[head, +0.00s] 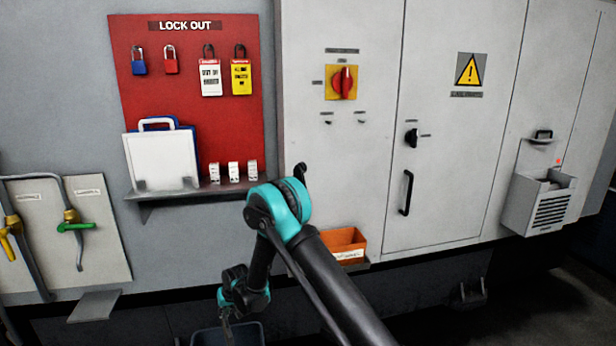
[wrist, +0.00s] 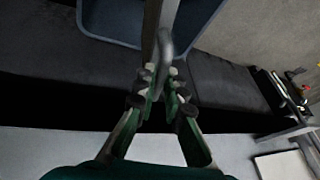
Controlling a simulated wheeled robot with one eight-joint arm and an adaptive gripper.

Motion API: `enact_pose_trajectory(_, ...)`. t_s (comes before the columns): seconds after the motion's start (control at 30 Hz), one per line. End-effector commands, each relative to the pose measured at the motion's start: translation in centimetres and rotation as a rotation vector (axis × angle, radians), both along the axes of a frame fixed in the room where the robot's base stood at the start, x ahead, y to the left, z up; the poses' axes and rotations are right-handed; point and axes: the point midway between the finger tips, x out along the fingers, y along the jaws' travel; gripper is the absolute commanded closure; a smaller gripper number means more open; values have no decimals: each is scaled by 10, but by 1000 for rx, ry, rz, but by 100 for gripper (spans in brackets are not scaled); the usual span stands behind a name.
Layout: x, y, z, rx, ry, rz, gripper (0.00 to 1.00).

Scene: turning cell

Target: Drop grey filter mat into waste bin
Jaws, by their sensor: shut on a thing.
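My gripper (wrist: 162,92) points down and is shut on the grey filter mat (wrist: 151,25). In the wrist view the mat shows nearly edge-on, as a narrow grey strip reaching from the fingertips across the bin's opening. The blue-grey waste bin (wrist: 112,28) lies beyond the fingertips, cut off by the top of the picture. In the head view my gripper (head: 229,303) is low, over the bin (head: 243,335), whose lower part is out of frame. I cannot tell how far the mat reaches into the bin.
A shelf (head: 190,189) with a white board and small white blocks juts out under the red lock-out board (head: 190,90). An orange box (head: 343,243) sits right of my arm. Pipes with green and yellow valve handles are at left. A grey vented holder (head: 539,202) is at right.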

Motion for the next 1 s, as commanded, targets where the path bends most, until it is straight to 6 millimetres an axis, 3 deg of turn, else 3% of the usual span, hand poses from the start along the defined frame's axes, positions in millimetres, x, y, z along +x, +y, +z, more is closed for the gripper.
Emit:
enact_pose_trajectory(0.2,0,0,-12,0,0,0,100)
enact_pose_trajectory(0.47,0,0,-13,0,0,0,100)
enact_pose_trajectory(0.5,0,0,-13,0,0,0,89)
enact_pose_trajectory(0.7,0,0,-13,0,0,0,66)
enact_pose_trajectory(1.0,0,-1,-12,0,0,0,66)
